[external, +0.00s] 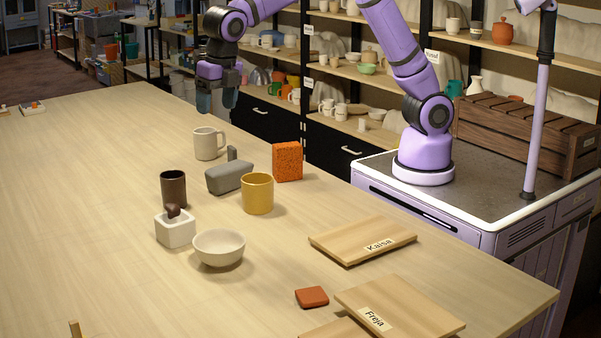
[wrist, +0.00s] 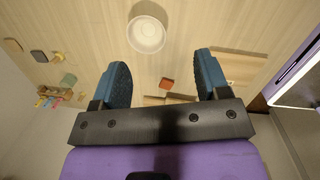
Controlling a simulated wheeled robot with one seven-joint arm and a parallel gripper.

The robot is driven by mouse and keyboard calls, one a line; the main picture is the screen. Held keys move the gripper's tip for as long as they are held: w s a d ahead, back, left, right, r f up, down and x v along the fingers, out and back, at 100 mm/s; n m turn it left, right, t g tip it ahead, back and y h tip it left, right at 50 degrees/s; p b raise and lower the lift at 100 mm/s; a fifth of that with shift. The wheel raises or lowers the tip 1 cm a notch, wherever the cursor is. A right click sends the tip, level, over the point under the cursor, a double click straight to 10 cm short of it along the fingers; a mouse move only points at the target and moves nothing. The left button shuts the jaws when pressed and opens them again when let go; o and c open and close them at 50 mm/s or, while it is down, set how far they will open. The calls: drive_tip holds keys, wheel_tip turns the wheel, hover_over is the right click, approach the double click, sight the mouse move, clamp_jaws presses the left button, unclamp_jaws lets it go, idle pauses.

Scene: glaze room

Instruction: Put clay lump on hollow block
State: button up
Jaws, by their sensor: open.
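The terracotta-coloured piece (external: 312,297), which looks like the clay lump, lies flat on the table by the wooden boards. My gripper (external: 217,100) is open and empty, high over the far table edge beyond the cream mug. Its two blue fingers (wrist: 160,82) stand wide apart in the wrist view.
A dark cup (external: 173,190), yellow mug (external: 257,195), grey object (external: 229,177), orange speckled block (external: 287,161) and cream mug (external: 209,144) crowd around the white block. Boards labelled Kaisa (external: 350,238) and Freja (external: 410,310) lie at right. The table's left is largely clear.

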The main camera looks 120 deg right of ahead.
drive_tip(key=s+a+r+m+t, duration=0.15)
drive_tip(key=s+r+m, duration=0.35)
drive_tip(key=s, duration=0.7)
drive_tip(key=s+a+r+m+t, duration=0.1)
drive_tip(key=s+a+r+m, duration=0.3)
drive_tip(key=s, duration=0.8)
drive_tip(key=s+f+m+t, duration=0.1)
drive_tip(key=s+f+m, duration=0.1)
drive_tip(key=s+m, duration=0.4)
drive_tip(key=s+d+f+m+t+y, duration=0.1)
drive_tip(key=s+m, duration=0.4)
drive_tip(key=s, duration=0.9)
drive_tip(key=shift+s+f+m, duration=0.4)
drive_tip(key=shift+f, duration=0.05)
drive_tip(key=shift+d, duration=0.1)
